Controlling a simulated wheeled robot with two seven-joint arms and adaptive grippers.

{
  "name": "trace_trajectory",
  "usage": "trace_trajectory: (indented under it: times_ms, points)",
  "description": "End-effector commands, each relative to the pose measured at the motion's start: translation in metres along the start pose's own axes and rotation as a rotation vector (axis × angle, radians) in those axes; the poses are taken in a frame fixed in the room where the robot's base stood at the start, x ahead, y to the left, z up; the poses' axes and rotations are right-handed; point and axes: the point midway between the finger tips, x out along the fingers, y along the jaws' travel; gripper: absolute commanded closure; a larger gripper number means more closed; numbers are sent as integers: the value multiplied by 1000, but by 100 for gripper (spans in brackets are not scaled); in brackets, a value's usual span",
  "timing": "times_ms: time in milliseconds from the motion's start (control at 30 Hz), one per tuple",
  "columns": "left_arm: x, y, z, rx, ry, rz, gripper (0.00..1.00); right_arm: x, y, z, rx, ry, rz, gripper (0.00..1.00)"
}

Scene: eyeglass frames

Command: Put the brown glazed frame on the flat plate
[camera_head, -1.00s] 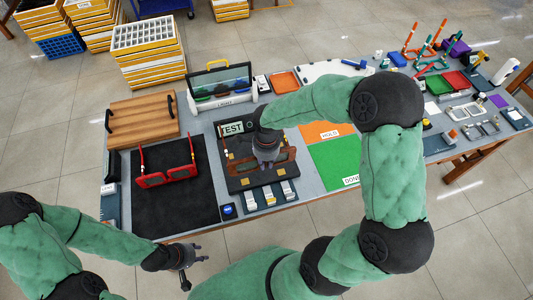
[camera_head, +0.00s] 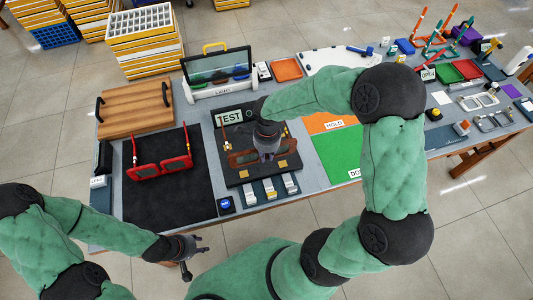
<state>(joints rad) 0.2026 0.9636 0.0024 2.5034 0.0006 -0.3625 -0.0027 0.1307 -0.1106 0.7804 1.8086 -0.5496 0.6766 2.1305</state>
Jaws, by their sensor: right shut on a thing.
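The brown glazed frame (camera_head: 243,159) is at the dark flat plate (camera_head: 236,178) labelled TEST, its lenses facing the front. Its middle is hidden by my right gripper (camera_head: 267,152), which reaches down from above and is shut on it. I cannot tell whether the frame touches the plate. My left gripper (camera_head: 197,246) is empty, with its fingers apart, in front of the table's front edge.
A red frame (camera_head: 160,168) stands on the black mat (camera_head: 165,205) at the left. Grey-white blocks (camera_head: 270,188) lie in front of the plate. An orange HOLD pad (camera_head: 322,122) and green pad (camera_head: 338,152) are to the right. A light box (camera_head: 218,88) stands behind.

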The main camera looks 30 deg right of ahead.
Motion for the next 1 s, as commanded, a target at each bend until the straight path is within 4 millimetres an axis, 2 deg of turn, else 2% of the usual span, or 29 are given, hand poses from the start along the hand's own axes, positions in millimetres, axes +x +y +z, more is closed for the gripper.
trace_trajectory:
  times_ms: [267,800,1000]
  points:
    - [8,-3,0,0,0,0,60,6,0,0,4,-12,0,100]
    - [48,-17,-2,0,0,0,60,49,0,-1,4,-11,-1,100]
    - [55,-20,-2,0,0,0,60,58,0,-2,4,-11,-1,100]
